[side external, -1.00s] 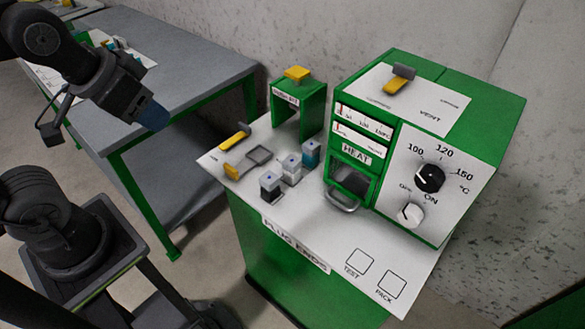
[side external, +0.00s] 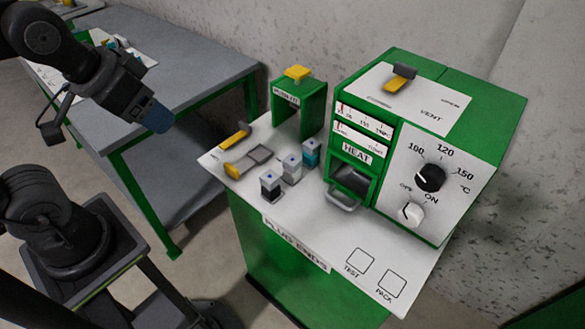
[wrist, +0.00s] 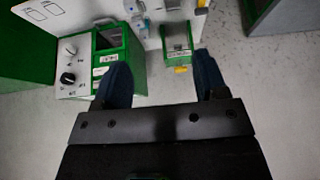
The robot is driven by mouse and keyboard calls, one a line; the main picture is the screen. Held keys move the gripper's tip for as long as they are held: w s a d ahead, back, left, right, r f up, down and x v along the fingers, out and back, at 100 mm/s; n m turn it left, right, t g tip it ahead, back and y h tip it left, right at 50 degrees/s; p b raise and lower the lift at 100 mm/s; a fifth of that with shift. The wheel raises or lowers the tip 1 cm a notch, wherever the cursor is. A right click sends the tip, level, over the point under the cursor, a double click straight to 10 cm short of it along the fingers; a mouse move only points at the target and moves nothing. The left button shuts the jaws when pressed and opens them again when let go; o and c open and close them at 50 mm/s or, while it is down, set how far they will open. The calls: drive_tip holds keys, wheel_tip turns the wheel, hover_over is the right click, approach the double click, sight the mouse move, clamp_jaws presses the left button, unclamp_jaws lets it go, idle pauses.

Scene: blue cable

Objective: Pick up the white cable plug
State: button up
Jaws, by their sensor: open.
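The white plug (side external: 291,170) stands upright in the side external view, in the middle of a short row on the white-topped bench. A dark grey plug (side external: 270,188) stands on its near side and a teal plug (side external: 311,153) on its far side. Each has a pale top with a blue mark. My gripper (side external: 158,118) is in the air left of the bench, well apart from the plugs. In the wrist view its two blue fingers (wrist: 162,78) are spread with nothing between them. Small plugs show at that view's top edge, too blurred to tell which is white.
A green heater box (side external: 460,120) with knobs stands right of the plugs. A green arch-shaped stand (side external: 300,105) with a yellow top is behind them. A grey table (side external: 190,50) stands behind. The bench's front right is clear.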

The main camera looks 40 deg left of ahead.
drive_tip(key=w+d+m+g, duration=0.2)
drive_tip(key=w+m, duration=0.5)
drive_tip(key=w, duration=0.3)
drive_tip(key=m+g, duration=0.4)
drive_tip(key=m, duration=0.6)
hover_over(292, 163)
wheel_tip(292, 163, down, 12)
drive_tip(key=f, duration=0.1)
wheel_tip(292, 163, down, 7)
drive_tip(key=shift+a+f, duration=0.1)
drive_tip(key=shift+f, duration=3.05)
drive_tip(key=c, duration=1)
